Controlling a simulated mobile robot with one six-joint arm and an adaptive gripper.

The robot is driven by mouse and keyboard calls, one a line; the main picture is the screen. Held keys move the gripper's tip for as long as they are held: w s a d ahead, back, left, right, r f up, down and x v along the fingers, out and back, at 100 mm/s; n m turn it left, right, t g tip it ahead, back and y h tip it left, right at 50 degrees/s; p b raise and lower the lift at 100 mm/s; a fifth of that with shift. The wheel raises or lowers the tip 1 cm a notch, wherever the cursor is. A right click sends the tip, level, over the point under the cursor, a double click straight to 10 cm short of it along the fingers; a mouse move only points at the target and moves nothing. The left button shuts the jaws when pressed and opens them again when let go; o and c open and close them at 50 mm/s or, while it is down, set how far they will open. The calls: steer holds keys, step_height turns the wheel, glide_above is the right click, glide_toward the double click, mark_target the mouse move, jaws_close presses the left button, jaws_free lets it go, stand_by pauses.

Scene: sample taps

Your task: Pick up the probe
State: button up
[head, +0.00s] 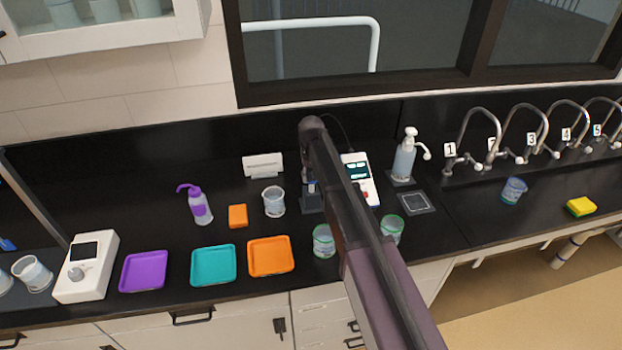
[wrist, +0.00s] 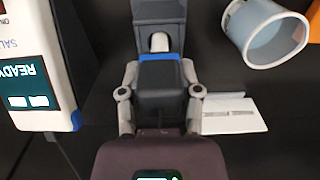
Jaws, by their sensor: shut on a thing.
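In the wrist view my gripper (wrist: 159,72) is shut on the probe (wrist: 160,78), a dark block with a blue band between the two grey fingers. A pale rounded piece shows just beyond the blue band, at the grey holder (wrist: 158,12). I cannot tell whether the probe is still seated in the holder. The white meter (wrist: 25,70) reads READY at the left. In the head view the meter (head: 365,195) stands right of my arm and the holder (head: 311,202) left of it. My arm hides the gripper there.
A clear beaker (wrist: 265,35) is close to the holder, with a white card (wrist: 232,115) behind it. Green-rimmed beakers (head: 323,240) (head: 391,229) stand at the front edge. Purple (head: 144,271), teal (head: 213,265) and orange (head: 270,256) trays lie left. A pump bottle (head: 404,162) stands right.

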steer(key=shift+r+p, duration=4.7)
steer(key=shift+r, duration=0.1)
steer(key=shift+s, duration=0.1)
